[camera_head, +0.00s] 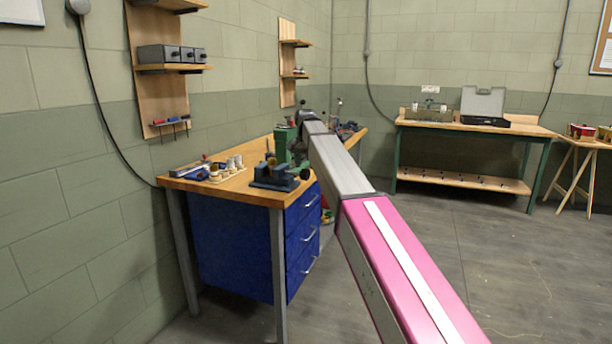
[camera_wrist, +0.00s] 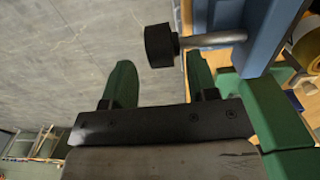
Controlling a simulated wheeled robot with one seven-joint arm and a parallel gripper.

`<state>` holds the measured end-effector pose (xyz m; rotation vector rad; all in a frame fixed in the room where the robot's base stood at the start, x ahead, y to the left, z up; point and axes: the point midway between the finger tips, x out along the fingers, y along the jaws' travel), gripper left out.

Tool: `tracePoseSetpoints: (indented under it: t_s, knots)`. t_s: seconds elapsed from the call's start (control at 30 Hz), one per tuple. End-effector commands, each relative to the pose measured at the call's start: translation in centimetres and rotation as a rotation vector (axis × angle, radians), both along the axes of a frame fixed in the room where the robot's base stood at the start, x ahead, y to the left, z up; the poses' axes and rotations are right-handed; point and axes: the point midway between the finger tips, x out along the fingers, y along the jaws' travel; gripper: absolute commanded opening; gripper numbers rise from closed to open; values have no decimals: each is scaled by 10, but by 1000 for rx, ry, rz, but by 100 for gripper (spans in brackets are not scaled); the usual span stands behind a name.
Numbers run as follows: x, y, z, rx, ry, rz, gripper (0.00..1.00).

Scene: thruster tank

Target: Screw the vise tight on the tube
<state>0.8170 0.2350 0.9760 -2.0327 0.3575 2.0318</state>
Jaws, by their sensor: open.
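The vise (camera_head: 272,177) is dark blue and stands at the front edge of the wooden workbench, with its round black screw knob (camera_head: 304,174) facing right. In the wrist view, the vise's blue body (camera_wrist: 272,38) is at the upper right, and a grey rod runs from it to the black knob (camera_wrist: 160,46). My gripper (camera_wrist: 158,75) is open, with its two green fingers apart. The knob shows beyond the gap between them, and I see no grip on it. A brassy upright piece (camera_head: 270,158) above the vise may be the tube; its seating is unclear.
The workbench (camera_head: 235,187) has blue drawers below. White pots (camera_head: 235,162) and tools stand left of the vise. A green block (camera_wrist: 280,115) is close on the gripper's right. Open grey floor (camera_wrist: 60,60) shows on its left. Another bench (camera_head: 470,127) stands at the back wall.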

Motion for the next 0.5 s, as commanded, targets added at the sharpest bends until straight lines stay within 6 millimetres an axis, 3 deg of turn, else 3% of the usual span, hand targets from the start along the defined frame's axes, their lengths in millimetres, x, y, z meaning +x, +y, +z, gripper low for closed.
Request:
tracePoseSetpoints:
  t_s: [0.2, 0.5]
  knots:
    - [0, 0, -33, 0, 1, 0, 53]
    - [0, 0, -47, 0, 1, 0, 53]
